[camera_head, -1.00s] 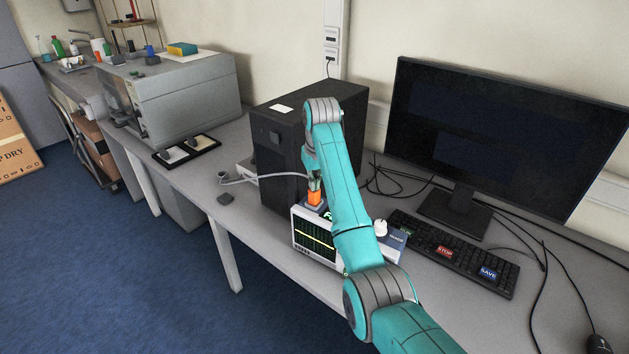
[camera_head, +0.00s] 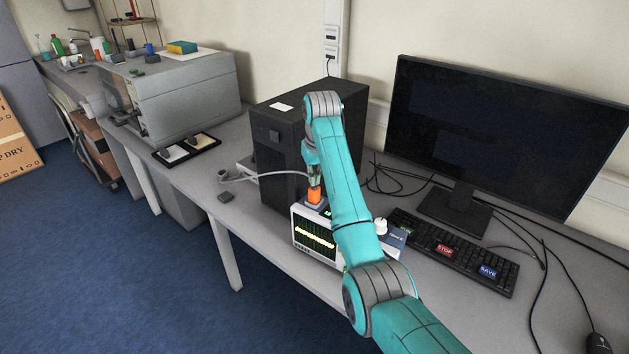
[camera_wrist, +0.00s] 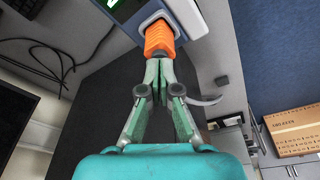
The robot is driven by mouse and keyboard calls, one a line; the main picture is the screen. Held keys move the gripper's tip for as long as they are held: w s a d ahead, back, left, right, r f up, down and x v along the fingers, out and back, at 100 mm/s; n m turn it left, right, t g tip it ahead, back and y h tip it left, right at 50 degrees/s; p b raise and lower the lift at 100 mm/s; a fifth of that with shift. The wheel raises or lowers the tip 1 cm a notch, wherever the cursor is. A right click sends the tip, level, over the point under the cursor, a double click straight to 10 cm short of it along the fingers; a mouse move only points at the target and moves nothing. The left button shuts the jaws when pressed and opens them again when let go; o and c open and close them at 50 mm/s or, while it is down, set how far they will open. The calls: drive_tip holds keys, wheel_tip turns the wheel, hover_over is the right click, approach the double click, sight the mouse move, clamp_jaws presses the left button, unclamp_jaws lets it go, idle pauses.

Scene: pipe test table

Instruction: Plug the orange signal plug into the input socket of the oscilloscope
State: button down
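The orange signal plug (camera_head: 315,195) stands at the top of the oscilloscope (camera_head: 317,235), and its front end sits in the framed socket there. In the wrist view the orange plug (camera_wrist: 159,38) meets the socket's light rim on the oscilloscope (camera_wrist: 127,10). My gripper (camera_head: 314,178) is right above the plug. In the wrist view my gripper's fingers (camera_wrist: 159,68) are close together at the plug's dark rear end and look shut on it. How deep the plug sits is hidden. The screen shows a thick yellow, wavy trace.
A grey cable (camera_head: 262,177) runs left from the plug past the black computer tower (camera_head: 280,150). The keyboard (camera_head: 455,250) and monitor (camera_head: 505,140) are to the right. Loose black cables lie behind. The bench left of the oscilloscope is mostly clear.

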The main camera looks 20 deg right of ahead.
drive_tip(key=shift+r, duration=2.8)
